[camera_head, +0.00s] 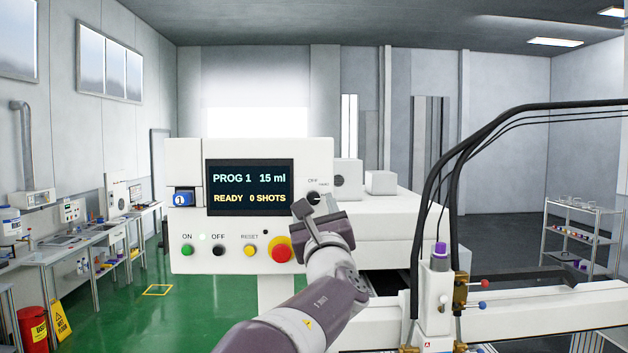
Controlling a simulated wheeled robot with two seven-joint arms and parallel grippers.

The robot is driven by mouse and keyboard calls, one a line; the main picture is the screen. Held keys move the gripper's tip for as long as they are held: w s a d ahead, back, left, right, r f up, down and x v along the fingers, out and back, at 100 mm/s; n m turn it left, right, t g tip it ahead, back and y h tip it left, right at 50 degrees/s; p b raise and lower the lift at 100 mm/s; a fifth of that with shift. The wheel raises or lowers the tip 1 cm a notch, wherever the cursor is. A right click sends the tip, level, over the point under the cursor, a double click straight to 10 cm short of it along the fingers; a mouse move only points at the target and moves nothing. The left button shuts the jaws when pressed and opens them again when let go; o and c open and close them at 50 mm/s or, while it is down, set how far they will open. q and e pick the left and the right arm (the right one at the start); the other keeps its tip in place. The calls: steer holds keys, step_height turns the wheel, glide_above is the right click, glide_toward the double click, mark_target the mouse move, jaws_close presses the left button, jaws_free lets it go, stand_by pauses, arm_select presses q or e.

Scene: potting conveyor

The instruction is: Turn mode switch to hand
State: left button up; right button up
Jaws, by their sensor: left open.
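The mode switch (313,197) is a small dark rotary knob at the right side of the white control panel (230,240). "OFF" is printed above it, with a smaller label to its right that is too small to read surely. My left gripper (318,207) is open, its two fingers spread just below and in front of the knob. Part of the knob is hidden by the gripper, and I cannot tell whether the fingers touch it or which way its pointer is set. My right gripper is not in view.
The display (250,187) reads "PROG 1 15 ml, READY 0 SHOTS". Green (187,250), black, yellow and red (280,249) buttons line the panel's bottom; the red one sits close to my left gripper. Black hoses (430,190) and a dosing head (437,280) stand right.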

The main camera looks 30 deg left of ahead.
arm_select(q)
steer(key=shift+p+x, duration=0.35)
steer(key=shift+x, duration=0.5)
steer(key=shift+w+r, duration=0.2)
steer(key=shift+d, duration=0.1)
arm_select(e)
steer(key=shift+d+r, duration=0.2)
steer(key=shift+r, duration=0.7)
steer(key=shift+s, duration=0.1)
